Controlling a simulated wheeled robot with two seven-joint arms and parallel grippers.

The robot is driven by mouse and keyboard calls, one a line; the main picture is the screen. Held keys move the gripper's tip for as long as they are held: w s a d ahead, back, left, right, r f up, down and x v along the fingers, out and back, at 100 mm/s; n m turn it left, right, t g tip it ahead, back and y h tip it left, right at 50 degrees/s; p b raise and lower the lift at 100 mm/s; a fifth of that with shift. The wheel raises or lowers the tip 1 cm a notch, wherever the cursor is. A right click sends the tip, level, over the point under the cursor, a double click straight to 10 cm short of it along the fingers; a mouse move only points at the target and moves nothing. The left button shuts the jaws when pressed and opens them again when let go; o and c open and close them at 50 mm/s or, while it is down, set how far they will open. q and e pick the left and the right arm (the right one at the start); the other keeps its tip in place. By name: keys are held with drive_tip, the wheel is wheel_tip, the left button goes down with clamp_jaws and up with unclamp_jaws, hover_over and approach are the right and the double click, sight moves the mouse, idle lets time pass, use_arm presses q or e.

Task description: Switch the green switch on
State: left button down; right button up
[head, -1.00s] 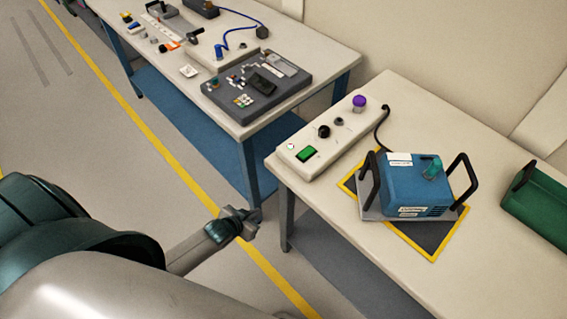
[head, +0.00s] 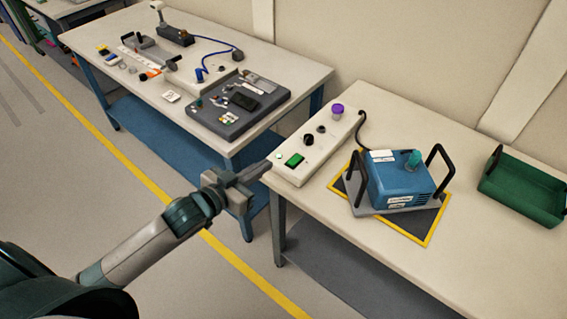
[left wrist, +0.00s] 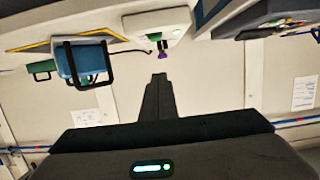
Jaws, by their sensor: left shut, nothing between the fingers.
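The green switch (head: 294,160) is a rocker on the near end of a long pale control box (head: 318,150), which lies along the left edge of the right table. The box also carries a black knob, a small dark knob and a purple button (head: 337,109). My left gripper (head: 262,169) is shut and empty, just left of the box's near end, its tip close to the table edge and a little short of the switch. The left wrist view shows the closed fingers (left wrist: 159,95) and the box (left wrist: 157,24) near the top. My right gripper is out of view.
A blue device with black handles (head: 396,183) stands on a yellow-edged dark mat (head: 433,224) right of the box. A green tray (head: 526,190) sits at far right. A second table (head: 130,27) behind holds several instruments. A black cable runs from the box.

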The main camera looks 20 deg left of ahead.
use_arm(q)
drive_tip(key=shift+w, duration=0.1)
idle(0.3)
drive_tip(key=p, duration=0.3)
hover_over(285, 169)
wheel_tip(285, 169, down, 2)
drive_tip(key=shift+f, duration=0.1)
wheel_tip(285, 169, down, 3)
drive_tip(key=shift+r, duration=0.2)
drive_tip(key=shift+f+p, duration=0.4)
drive_tip(key=shift+f, duration=0.45)
drive_tip(key=shift+f, duration=0.25)
drive_tip(key=shift+r, duration=0.1)
